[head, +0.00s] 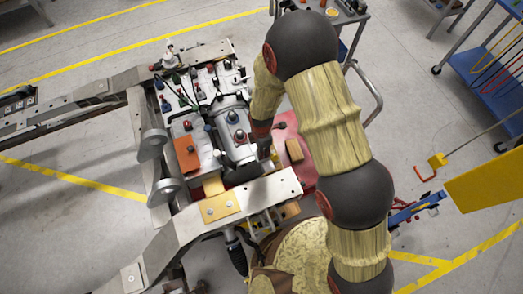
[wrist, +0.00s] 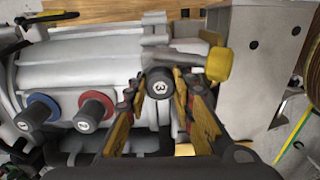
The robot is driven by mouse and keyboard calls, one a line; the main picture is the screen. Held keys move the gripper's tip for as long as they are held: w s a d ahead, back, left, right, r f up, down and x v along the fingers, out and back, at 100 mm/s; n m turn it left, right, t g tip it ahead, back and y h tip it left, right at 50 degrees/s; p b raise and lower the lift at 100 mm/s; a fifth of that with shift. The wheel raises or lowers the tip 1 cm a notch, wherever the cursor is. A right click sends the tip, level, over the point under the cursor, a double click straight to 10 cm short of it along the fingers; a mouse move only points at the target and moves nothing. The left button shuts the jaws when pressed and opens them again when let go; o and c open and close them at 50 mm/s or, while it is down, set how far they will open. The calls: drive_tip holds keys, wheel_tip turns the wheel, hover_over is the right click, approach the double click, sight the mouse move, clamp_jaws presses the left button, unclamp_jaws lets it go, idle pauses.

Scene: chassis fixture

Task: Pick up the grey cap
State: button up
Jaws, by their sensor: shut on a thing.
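In the wrist view the grey cap (wrist: 159,88), a dark grey round piece with a white mark like a 3 on its end, sits between my fingertips. My gripper (wrist: 160,98) is shut on it, with one yellow-and-black finger on each side. The cap lies close against the pale grey housing (wrist: 85,62); I cannot tell whether it still touches it. In the head view my gripper (head: 262,135) is beside the housing on the chassis, partly covered by my arm, and the held cap cannot be made out.
Two similar caps stand on the housing to the left, one with a blue ring (wrist: 38,112) and one with a red ring (wrist: 96,110). A yellow knob (wrist: 218,65) is close right of my fingertips. A metal bracket (wrist: 255,75) stands farther right. Chassis rails (head: 200,215) surround the housing.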

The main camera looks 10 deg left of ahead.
drive_tip(key=shift+r, duration=0.1)
drive_tip(key=shift+w+r, duration=0.1)
drive_tip(key=shift+r, duration=0.4)
drive_tip(key=s+r, duration=0.1)
drive_tip(key=r, duration=0.1)
drive_tip(key=s+r, duration=0.2)
drive_tip(key=r, duration=0.1)
drive_tip(key=s+r+b, duration=0.1)
drive_tip(key=r, duration=0.1)
drive_tip(key=shift+s+r, duration=0.15)
drive_tip(key=shift+s, duration=0.15)
drive_tip(key=shift+c, duration=0.2)
drive_tip(key=s+r, duration=0.4)
drive_tip(key=s, duration=0.5)
drive_tip(key=shift+s+d+r+b, duration=0.15)
drive_tip(key=shift+s+r+b, duration=0.15)
drive_tip(key=shift+b, duration=0.15)
drive_tip(key=shift+f, duration=0.1)
